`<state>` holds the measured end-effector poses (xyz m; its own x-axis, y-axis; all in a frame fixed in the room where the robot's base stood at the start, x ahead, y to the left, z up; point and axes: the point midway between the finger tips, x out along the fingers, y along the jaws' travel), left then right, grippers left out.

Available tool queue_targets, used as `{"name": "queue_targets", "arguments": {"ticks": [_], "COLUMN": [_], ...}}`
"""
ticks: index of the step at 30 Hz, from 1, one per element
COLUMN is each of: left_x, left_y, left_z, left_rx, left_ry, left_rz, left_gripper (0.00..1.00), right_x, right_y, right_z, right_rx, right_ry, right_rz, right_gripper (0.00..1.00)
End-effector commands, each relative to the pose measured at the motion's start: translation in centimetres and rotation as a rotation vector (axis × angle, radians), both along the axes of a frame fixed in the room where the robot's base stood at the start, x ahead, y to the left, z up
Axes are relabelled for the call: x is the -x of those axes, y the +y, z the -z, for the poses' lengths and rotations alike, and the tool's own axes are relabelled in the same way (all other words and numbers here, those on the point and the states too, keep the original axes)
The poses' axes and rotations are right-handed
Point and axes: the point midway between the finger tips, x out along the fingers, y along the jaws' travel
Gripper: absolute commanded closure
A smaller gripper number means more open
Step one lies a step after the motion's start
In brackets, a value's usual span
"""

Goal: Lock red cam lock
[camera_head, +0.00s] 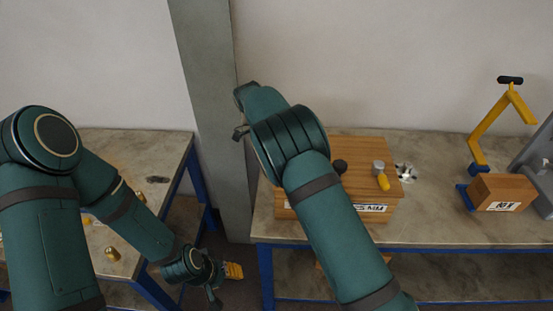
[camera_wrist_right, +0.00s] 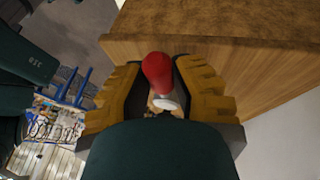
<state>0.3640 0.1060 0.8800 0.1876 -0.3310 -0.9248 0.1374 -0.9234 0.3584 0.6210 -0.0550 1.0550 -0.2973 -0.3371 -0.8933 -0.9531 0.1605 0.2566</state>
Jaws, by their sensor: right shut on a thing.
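The red cam lock (camera_wrist_right: 157,72) shows in the right wrist view as a red rounded handle with a pale end, beside the wooden box's side. My right gripper (camera_wrist_right: 160,85) has its yellow-padded fingers on both sides of the red handle and is shut on it. My left gripper (camera_head: 232,271) hangs low at the gap between the tables, seen small with yellow pads, away from the box. Whether it is open or shut is unclear.
A yellow-armed fixture (camera_head: 488,127) and another wooden block (camera_head: 500,188) stand at right. Brass pieces (camera_head: 112,254) lie on the left table.

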Motion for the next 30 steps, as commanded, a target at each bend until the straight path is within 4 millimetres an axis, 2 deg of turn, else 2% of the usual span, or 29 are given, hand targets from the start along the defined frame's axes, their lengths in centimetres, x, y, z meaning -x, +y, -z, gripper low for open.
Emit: {"name": "queue_targets", "arguments": {"ticks": [1,3,4,16,25,30], "left_x": [0.0,0.0,0.0,0.0,0.0,0.0], "left_y": [0.0,0.0,0.0,0.0,0.0,0.0], "left_z": [0.0,0.0,0.0,0.0,0.0,0.0], "left_rx": [0.000,0.000,0.000,0.000,0.000,0.000], "left_ry": [0.000,0.000,0.000,0.000,0.000,0.000], "left_rz": [0.000,0.000,0.000,0.000,0.000,0.000], "left_gripper": [0.53,0.53,0.53,0.53,0.53,0.53], "right_x": [0.1,0.1,0.1,-0.2,-1.6,-2.0], "right_y": [-0.2,-0.2,-0.1,0.2,1.6,2.1], "right_z": [0.3,0.2,0.2,-0.6,-4.4,-5.8], "right_rx": [0.003,0.003,0.003,0.001,0.001,0.002], "right_ry": [0.004,0.004,0.003,0.000,-0.001,0.001], "right_rz": [0.002,0.002,0.000,-0.001,-0.001,0.000], "right_gripper": [0.70,0.46,0.44,0.44,0.44,0.44]}}
